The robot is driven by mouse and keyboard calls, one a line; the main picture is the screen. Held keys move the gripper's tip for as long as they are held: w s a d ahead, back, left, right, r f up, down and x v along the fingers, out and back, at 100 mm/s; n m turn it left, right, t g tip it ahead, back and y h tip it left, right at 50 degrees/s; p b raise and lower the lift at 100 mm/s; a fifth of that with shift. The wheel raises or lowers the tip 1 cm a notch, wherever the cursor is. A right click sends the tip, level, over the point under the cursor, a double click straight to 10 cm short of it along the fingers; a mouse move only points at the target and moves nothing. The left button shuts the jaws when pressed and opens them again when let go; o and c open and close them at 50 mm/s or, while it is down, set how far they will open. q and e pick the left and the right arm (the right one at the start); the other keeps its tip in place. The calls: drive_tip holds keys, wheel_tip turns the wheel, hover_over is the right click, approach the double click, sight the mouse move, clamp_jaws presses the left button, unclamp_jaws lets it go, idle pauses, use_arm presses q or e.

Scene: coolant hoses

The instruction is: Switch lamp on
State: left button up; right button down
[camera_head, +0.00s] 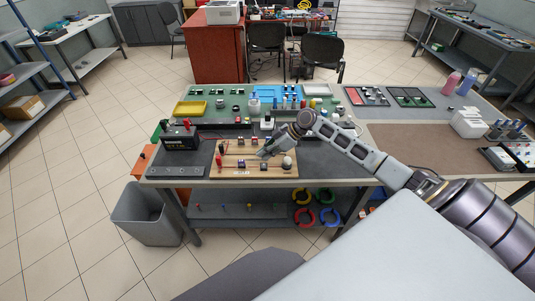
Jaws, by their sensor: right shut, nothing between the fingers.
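A wooden board (225,172) lies near the front edge of the workbench. A round pale bulb-like piece (287,162), perhaps the lamp, stands at its right end. Small blocks, perhaps switches, sit along the board, one of them a dark block (241,164) near its middle. A red upright piece (219,161) stands at the left. My right gripper (263,154) is shut and empty, just above the board, left of the pale bulb. It hides part of the board. Whether it touches anything is too small to tell. My left gripper is out of view.
A black battery-like box (181,137) with red tops stands left of the board. Blue and yellow trays (190,108) and several small parts fill the back of the bench. A grey bin (147,211) stands on the floor at left. The dark mat right of the board is clear.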

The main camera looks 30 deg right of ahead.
drive_tip(key=shift+r+p, duration=0.4)
drive_tip(key=shift+r, duration=0.3)
drive_tip(key=shift+s+d+r, duration=0.3)
drive_tip(key=shift+d+r, duration=0.3)
drive_tip(key=shift+d, duration=0.3)
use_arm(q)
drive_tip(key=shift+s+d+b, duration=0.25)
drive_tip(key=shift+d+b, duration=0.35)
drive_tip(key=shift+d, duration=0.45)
use_arm(e)
drive_tip(key=v, duration=0.7)
drive_tip(key=shift+d+r, duration=0.2)
drive_tip(key=shift+r, duration=0.2)
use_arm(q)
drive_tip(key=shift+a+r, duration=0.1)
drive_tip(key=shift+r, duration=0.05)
use_arm(e)
drive_tip(key=shift+a+r, duration=0.1)
